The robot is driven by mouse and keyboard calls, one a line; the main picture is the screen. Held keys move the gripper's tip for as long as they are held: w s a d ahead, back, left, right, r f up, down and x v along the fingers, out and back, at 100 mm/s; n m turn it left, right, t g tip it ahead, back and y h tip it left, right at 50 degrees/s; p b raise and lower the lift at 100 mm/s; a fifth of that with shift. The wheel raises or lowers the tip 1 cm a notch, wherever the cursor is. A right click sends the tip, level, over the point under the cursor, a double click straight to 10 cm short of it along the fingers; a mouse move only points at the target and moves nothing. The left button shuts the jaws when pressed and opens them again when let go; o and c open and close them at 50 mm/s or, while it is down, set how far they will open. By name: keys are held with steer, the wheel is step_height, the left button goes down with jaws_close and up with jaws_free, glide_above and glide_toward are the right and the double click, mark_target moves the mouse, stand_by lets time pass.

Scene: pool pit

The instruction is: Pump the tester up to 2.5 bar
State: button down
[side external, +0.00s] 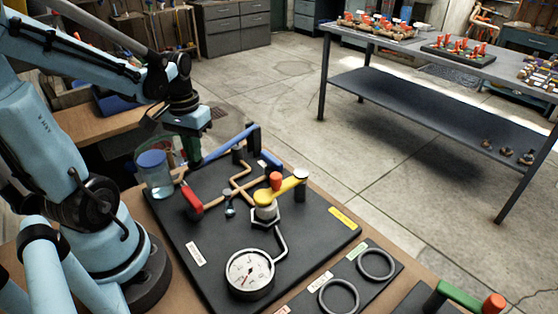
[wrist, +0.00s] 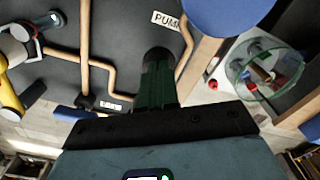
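A black test board lies on the bench in the side view (side external: 185,225). The round gauge (side external: 249,272) is at its front; its needle points lower left and the scale is too small to read. A blue bar-shaped lever (side external: 232,143) slants up to the right at the board's back. My gripper (side external: 193,150) points down at its lower left end, and contact is unclear. In the wrist view its green fingers (wrist: 157,80) appear close together by the PUMP label (wrist: 168,21). What lies between them is hidden. A yellow lever (side external: 278,193) and red handle (side external: 192,201) are on the board.
Two grey rings (side external: 376,264) lie on a dark panel in front. A grey table (side external: 440,105) with fittings stands across open floor.

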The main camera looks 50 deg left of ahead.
steer(key=shift+r, duration=1.75)
stand_by(1.1)
steer(key=shift+f, duration=0.1)
stand_by(2.0)
stand_by(1.0)
step_height(320, 180, up, 6)
stand_by(0.7)
